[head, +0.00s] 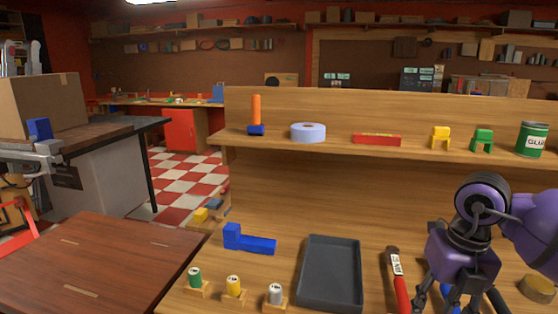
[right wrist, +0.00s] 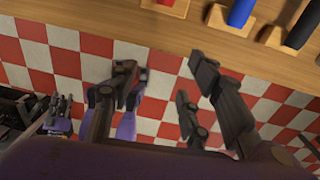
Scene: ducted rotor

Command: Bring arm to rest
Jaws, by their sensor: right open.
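My right arm is purple with dark joints and comes in from the right edge of the head view. My right gripper (head: 452,298) points down over the right part of the wooden bench, and its fingertips are cut off by the lower edge. In the right wrist view my right gripper (right wrist: 163,78) has its dark fingers spread wide with nothing between them. Behind them are the red and white floor tiles (right wrist: 66,62) and the bench's edge (right wrist: 110,18). My left gripper does not show in the head view.
A dark tray (head: 331,272), a blue L-shaped block (head: 250,241) and a red-handled tool (head: 398,280) lie on the bench left of my right gripper. Several small cans stand at the front. A raised shelf (head: 330,146) behind holds a glue can (head: 531,139) and tape roll (head: 308,132).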

